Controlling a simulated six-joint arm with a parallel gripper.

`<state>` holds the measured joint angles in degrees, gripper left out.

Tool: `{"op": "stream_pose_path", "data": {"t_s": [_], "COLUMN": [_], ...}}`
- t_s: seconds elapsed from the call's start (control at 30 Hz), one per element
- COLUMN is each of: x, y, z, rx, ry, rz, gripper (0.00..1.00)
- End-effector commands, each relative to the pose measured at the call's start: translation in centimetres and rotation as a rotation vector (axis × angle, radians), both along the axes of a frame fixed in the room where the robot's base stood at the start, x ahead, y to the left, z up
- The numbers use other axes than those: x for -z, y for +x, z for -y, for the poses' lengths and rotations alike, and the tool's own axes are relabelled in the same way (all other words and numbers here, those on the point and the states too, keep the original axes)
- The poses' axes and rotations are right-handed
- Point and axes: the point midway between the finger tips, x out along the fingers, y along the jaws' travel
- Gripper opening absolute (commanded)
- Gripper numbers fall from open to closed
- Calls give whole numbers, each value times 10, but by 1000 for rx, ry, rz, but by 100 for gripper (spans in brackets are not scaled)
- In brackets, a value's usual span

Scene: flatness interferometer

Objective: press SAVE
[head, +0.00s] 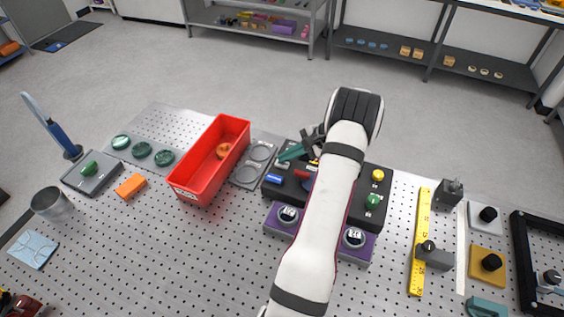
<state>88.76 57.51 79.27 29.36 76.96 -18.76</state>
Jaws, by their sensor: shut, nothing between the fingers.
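A dark control panel (353,218) lies on the perforated table, partly hidden behind my arm. It carries a blue button (274,179), a red part (307,184), a yellow knob (377,175) and a green knob (372,201). No SAVE label can be read at this size, so I cannot tell which control is SAVE. I cannot tell whether the fingertips touch anything. My arm hides the middle of the panel.
A red bin (182,187) holding an orange ring (223,150) stands left of the panel, beside a grey tray (237,181) with round recesses. Purple units with dials (281,229) sit in front. A yellow ruler (419,255) lies right.

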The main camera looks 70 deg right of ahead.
Motion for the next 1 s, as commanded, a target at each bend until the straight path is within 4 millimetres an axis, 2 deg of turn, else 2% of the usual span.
{"op": "stream_pose_path", "data": {"t_s": [0.5, 0.83, 1.0], "x": [2, -14, -15], "y": [0, 0, 0], "z": [0, 0, 0], "rx": [0, 0, 0], "ry": [0, 0, 0], "rz": [0, 0, 0], "gripper": [0, 0, 0]}}
